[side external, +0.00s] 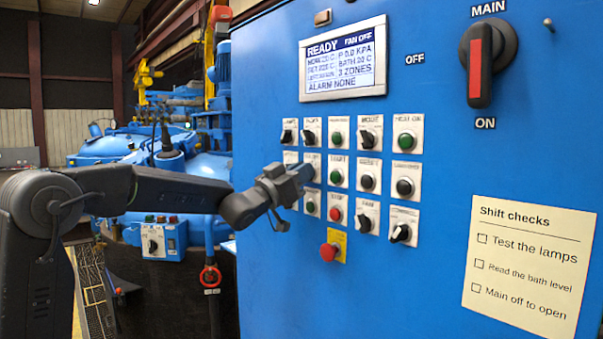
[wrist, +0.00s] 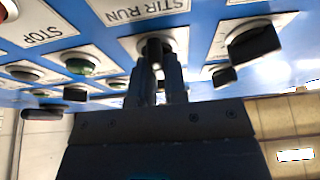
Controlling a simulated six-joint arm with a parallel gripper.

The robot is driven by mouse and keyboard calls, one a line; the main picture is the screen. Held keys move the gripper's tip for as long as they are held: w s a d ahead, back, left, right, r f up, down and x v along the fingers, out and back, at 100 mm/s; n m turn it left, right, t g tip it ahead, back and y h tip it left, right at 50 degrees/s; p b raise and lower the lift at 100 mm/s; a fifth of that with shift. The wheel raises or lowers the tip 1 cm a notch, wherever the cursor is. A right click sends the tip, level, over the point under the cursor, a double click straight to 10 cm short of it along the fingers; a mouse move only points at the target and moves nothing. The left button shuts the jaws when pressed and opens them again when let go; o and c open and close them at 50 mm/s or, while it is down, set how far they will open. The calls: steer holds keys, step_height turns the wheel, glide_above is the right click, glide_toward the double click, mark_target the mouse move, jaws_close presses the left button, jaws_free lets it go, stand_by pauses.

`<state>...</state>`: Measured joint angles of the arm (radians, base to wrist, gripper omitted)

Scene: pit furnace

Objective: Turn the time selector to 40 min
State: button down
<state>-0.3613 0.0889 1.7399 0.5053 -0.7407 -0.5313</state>
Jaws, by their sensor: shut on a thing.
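The time selector (wrist: 153,46) is a small dark knob on a white plate on the blue panel. Its label and pointer cannot be read. My gripper (side external: 290,180) is at the left part of the panel and covers much of the second row of controls in the side view. In the wrist view the two fingers of my gripper (wrist: 160,75) are close together, shut on this knob. The jaws hide most of the knob, so its setting cannot be told.
A dark knob (wrist: 252,42) and a STIR RUN label (wrist: 145,12) lie close to the jaws. A red emergency button (side external: 328,252) projects below my gripper. The main switch (side external: 480,65) and a paper note (side external: 530,265) are farther right. The display (side external: 343,58) reads READY.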

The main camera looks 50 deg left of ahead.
steer(key=shift+m, duration=0.5)
steer(key=shift+d+m+g+h, duration=0.1)
steer(key=shift+m+g+h, duration=0.1)
steer(key=shift+m+h, duration=1.25)
steer(key=shift+m+g+h, duration=0.2)
steer(key=shift+m+h, duration=0.45)
steer(key=shift+m, duration=1.8)
steer(key=c, duration=1.2)
jaws_free()
steer(key=shift+o, duration=0.2)
steer(key=v, duration=1.4)
